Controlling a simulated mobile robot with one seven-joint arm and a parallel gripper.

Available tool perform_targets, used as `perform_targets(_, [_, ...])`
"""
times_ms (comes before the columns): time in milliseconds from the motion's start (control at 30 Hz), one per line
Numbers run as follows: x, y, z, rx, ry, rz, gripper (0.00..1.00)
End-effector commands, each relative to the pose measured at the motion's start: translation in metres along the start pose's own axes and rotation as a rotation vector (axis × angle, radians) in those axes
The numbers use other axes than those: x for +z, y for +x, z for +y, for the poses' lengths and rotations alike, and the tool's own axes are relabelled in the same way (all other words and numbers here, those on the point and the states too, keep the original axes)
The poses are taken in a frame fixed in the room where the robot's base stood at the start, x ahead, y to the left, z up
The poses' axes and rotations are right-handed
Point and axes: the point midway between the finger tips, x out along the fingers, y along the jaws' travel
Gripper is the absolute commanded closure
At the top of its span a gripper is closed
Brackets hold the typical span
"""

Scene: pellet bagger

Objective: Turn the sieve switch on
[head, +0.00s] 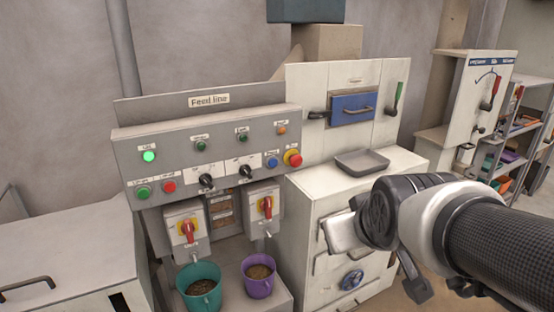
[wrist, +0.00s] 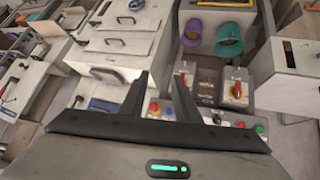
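The grey "Feed line" panel (head: 208,101) stands left of centre in the head view. It carries two black rotary knobs, a left knob (head: 207,181) and a right knob (head: 246,172). The small labels are too blurred to tell which is the sieve switch. In the wrist view, where the panel is upside down, my gripper (wrist: 160,88) is open and empty. Its fingers stand apart in front of the panel's red stop button (wrist: 155,108), and partly hide the panel.
A lit green lamp (head: 149,156) is at the panel's left. A teal bucket (head: 199,283) and a purple bucket (head: 258,280) with pellets stand below the switches. A white cabinet (head: 300,215) with a grey tray (head: 362,161) stands right of the panel, behind my arm.

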Motion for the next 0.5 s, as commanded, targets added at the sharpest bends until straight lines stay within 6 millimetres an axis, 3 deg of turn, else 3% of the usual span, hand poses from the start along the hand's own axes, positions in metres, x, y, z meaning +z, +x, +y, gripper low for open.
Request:
perform_targets(33, [-0.004, 0.024, -0.012, -0.01, -0.055, 0.041, 0.71])
perform_targets(167, [-0.033, 0.074, -0.05, -0.033, -0.217, 0.214, 0.71])
perform_targets(267, [-0.053, 0.108, -0.092, -0.055, -0.34, 0.383, 0.71])
perform_targets(400, [-0.072, 0.125, -0.161, -0.103, -0.444, 0.624, 0.71])
perform_targets(500, [-0.077, 0.124, -0.195, -0.121, -0.468, 0.761, 0.71])
